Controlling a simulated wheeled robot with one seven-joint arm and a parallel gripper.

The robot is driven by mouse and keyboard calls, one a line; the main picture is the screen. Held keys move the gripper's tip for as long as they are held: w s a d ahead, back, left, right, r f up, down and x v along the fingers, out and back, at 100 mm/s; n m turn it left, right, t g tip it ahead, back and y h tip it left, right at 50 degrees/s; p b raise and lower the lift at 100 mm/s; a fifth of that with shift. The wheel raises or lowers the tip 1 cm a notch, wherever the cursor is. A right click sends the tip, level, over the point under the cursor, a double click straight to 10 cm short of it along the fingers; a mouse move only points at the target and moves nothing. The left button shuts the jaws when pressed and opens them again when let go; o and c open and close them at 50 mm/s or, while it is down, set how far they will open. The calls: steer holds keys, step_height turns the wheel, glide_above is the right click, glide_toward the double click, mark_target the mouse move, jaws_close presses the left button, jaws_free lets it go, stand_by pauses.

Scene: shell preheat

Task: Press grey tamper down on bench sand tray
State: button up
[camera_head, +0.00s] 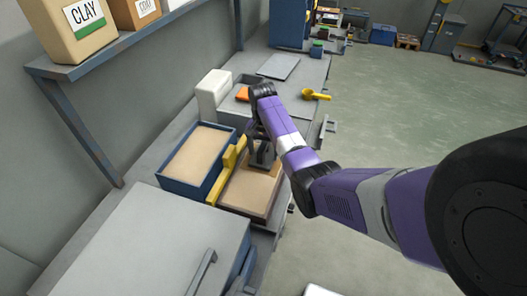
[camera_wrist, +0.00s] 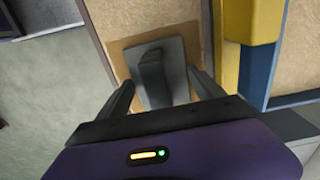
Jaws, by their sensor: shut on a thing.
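The grey tamper (camera_head: 264,158) has a flat square plate and an upright handle. In the wrist view the tamper (camera_wrist: 172,50) is over a darker square patch of sand, close to or on the surface; I cannot tell if it touches. My gripper (camera_wrist: 160,80) is shut on its handle, with one finger on each side. The bench sand tray (camera_head: 235,206) holds pale sand and lies below my gripper. My arm and gripper hide part of its far end in the head view.
A blue tray of sand (camera_head: 184,188) stands to the left, with a yellow piece (camera_head: 228,163) between the trays. A grey box (camera_head: 150,240) stands nearer. A white block (camera_head: 213,92), an orange item (camera_head: 242,94) and a yellow scoop (camera_head: 316,95) lie farther along.

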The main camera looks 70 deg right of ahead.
mark_target(263, 144)
stand_by(0.3)
step_height(263, 144, up, 5)
steer(key=p, duration=0.4)
steer(key=shift+f, duration=0.2)
steer(key=shift+r, duration=1.2)
steer(key=shift+w+a, duration=0.1)
